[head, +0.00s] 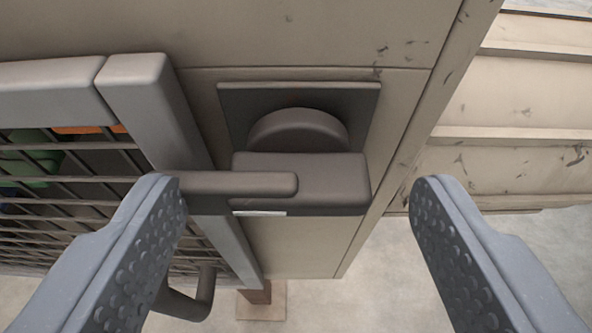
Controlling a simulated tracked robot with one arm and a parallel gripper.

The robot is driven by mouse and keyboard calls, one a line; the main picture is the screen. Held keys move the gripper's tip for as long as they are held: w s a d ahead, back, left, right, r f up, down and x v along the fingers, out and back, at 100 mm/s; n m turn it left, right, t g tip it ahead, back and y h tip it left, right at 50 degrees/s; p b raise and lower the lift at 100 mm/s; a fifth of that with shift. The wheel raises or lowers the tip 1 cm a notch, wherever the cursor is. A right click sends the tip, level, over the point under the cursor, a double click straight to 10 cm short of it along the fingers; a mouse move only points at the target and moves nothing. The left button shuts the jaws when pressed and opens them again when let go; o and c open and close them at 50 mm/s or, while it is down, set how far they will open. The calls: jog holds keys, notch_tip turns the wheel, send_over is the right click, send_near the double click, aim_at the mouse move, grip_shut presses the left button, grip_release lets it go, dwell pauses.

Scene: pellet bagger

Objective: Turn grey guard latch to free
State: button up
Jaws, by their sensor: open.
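The grey guard latch (318,178) is a bar-shaped handle in front of a round hub (298,130) on a dark square plate (235,100). The bar lies horizontally, and its narrower left part reaches across the edge of the guard frame (150,105). A small pale mark (259,213) shows at its lower edge. My gripper (298,195) is open, with one finger on each side of the latch. The left fingertip overlaps the left end of the bar in the picture; contact cannot be told. The right fingertip is apart from the latch.
The guard's mesh (75,190) is at the left, with green and orange things behind it. A dark curved handle (203,295) hangs below the frame. A beige panel (270,40) surrounds the latch plate. Scuffed beige ledges (520,110) are at the right. Pale floor (390,290) shows below.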

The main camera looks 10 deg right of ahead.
jog(key=shift+w, duration=0.3)
